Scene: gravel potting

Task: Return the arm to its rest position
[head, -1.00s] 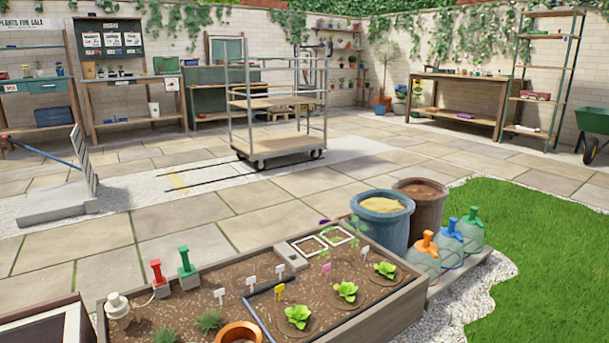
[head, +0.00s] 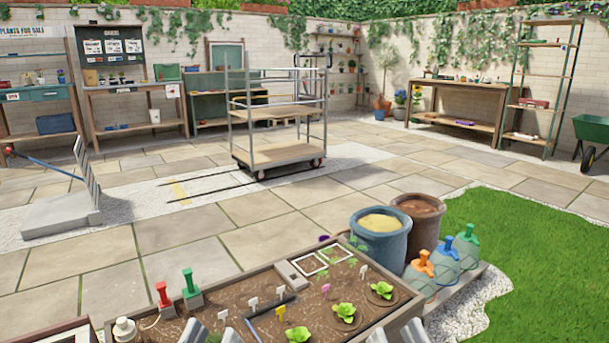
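My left gripper (head: 222,334) shows only as pale grey fingertips at the bottom edge, in front of the planter bed. Its fingertips stand apart with nothing seen between them. My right gripper (head: 411,331) shows as a grey tip at the bottom edge, by the planter's right front corner.
The wooden planter bed (head: 225,290) holds soil, lettuces, labels and red and green-handled tools. A blue pot (head: 381,240), a brown pot (head: 420,225) and several capped jars (head: 433,275) stand to its right. A trolley (head: 278,155) stands farther back on clear paving.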

